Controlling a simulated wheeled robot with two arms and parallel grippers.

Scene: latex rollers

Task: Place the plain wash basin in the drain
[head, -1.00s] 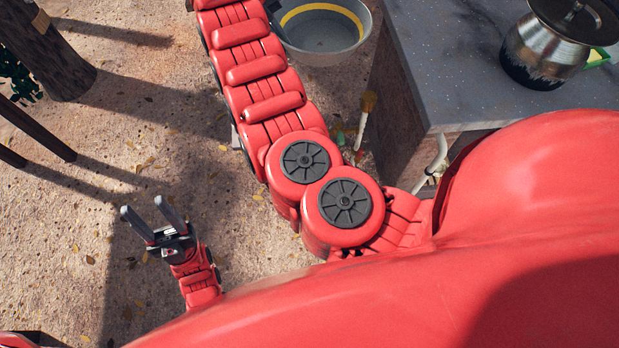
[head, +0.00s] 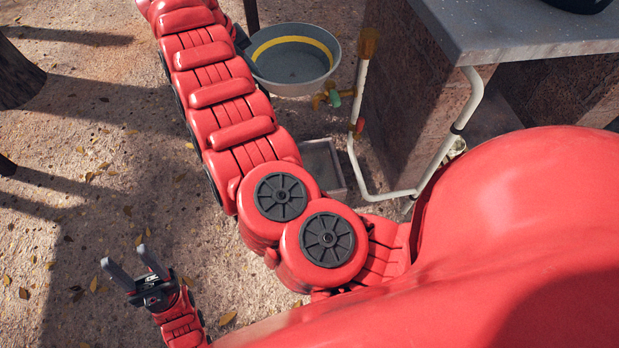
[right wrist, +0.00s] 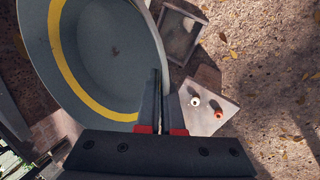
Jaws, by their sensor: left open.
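The wash basin (head: 292,62) is a round grey bowl with a yellow band inside, at top centre in the head view. In the right wrist view the basin (right wrist: 105,55) fills the upper left. My right gripper (right wrist: 161,85) is closed on its rim in that view; in the head view the jaws are largely hidden. A shallow rectangular grey frame, apparently the drain (head: 335,165), lies on the ground below the basin in the head view, partly hidden by my arm. The drain also shows in the right wrist view (right wrist: 181,34). My left gripper (head: 134,268) is open and empty at lower left.
A grey-topped counter (head: 510,28) on a brick base stands at upper right. A white pipe frame (head: 352,160) stands in front of it. Taps (head: 331,96) show just below the basin. Tree trunks (head: 15,75) stand at far left. Leaf-strewn ground at left is open.

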